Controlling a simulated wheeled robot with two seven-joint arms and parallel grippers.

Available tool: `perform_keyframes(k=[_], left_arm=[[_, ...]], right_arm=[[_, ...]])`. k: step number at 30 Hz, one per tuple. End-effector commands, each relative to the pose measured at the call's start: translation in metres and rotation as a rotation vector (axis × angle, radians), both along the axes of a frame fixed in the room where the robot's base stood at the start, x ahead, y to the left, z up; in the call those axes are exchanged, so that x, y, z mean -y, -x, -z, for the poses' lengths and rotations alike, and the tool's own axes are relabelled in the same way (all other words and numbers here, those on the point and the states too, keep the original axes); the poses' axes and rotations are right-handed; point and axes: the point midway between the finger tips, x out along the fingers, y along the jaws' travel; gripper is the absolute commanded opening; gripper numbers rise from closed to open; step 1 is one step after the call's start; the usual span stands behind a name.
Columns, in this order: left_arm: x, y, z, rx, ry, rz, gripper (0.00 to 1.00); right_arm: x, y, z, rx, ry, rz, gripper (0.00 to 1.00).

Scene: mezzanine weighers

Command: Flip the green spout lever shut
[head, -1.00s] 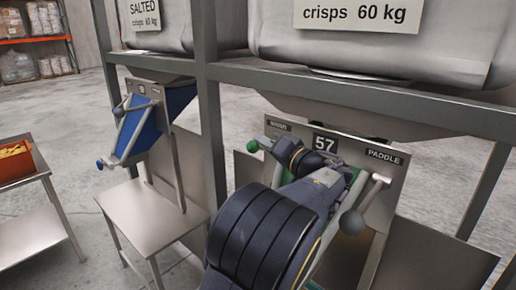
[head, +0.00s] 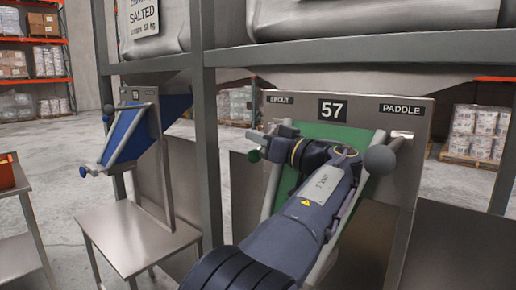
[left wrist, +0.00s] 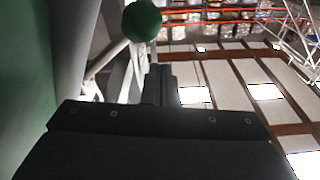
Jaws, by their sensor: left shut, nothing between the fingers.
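The green spout lever's ball knob (head: 253,156) sits at the left edge of the station 57 panel, under the SPOUT label. In the left wrist view, the green knob (left wrist: 142,20) shows at the top, just beyond and slightly left of the fingertips. My left gripper (head: 268,142) reaches in front of the panel, close to the right of the knob. Its fingers (left wrist: 159,75) are shut and empty. I cannot tell whether they touch the lever. My left wrist hides part of the green chute (head: 325,132) behind it. My right gripper is not in view.
The paddle lever's grey ball (head: 380,159) stands right of my left wrist. A steel frame post (head: 207,150) is left of the station. A blue chute (head: 130,135) and a steel table (head: 140,232) stand further left. Bulk bags hang above.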

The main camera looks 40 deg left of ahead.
Motion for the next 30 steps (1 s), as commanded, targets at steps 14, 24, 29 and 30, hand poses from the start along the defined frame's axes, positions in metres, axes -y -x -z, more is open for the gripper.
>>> perform_keyframes(k=[14,24,29,30], left_arm=[[0.000,-0.001,0.004,-0.003,0.000,0.001,0.00],[0.009,0.000,0.005,-0.003,-0.001,0.004,0.00],[0.036,0.002,0.009,-0.003,-0.001,0.006,0.00],[0.042,0.003,0.011,-0.003,0.000,0.005,0.00]], right_arm=[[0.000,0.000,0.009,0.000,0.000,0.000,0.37],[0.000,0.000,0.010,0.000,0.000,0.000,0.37],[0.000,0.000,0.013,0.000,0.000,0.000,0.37],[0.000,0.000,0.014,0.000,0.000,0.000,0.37]])
